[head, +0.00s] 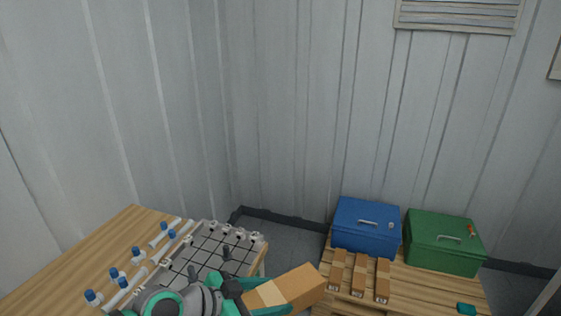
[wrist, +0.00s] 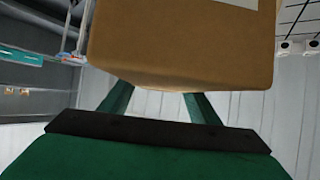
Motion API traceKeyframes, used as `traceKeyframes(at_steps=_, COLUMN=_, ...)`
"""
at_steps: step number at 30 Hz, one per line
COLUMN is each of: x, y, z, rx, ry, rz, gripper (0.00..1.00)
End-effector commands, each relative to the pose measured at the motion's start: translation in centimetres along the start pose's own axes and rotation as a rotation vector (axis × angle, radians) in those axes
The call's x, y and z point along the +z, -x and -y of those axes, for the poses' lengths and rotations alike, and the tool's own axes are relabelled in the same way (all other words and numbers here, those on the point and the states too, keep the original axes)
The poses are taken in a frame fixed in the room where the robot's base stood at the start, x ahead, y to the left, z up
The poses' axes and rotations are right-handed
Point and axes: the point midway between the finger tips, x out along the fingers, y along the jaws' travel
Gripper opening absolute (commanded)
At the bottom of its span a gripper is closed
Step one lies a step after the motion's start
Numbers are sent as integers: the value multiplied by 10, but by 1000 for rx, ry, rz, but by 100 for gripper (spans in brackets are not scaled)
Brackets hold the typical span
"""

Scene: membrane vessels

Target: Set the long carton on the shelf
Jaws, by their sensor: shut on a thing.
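The long carton (head: 292,291) is a brown cardboard box with a paler band, in the lower middle of the head view. My gripper (head: 246,289) is shut on its left end and holds it in the air, beside the rack on the table. In the wrist view the carton (wrist: 185,45) fills the upper middle, with the two green fingers of my gripper (wrist: 157,100) running up to it. The fingertips are hidden by the carton.
A wooden table (head: 60,260) at left bears a grey gridded rack (head: 205,250) and several blue-capped white tubes (head: 115,275). At right, a wooden surface (head: 430,290) holds a blue box (head: 366,228), a green box (head: 444,243) and three narrow brown cartons (head: 359,274).

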Motion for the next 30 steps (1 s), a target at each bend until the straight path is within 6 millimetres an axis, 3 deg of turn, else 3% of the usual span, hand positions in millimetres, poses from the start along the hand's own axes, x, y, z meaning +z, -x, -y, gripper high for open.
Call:
traceKeyframes(at_steps=15, x=23, y=-30, z=-4, rx=-124, ry=82, rz=-1, gripper=19)
traceKeyframes(at_steps=24, x=35, y=-32, z=5, rx=-216, ry=114, rz=3, gripper=19)
traceKeyframes(at_steps=30, x=44, y=-44, z=6, rx=-279, ry=162, rz=-10, gripper=19)
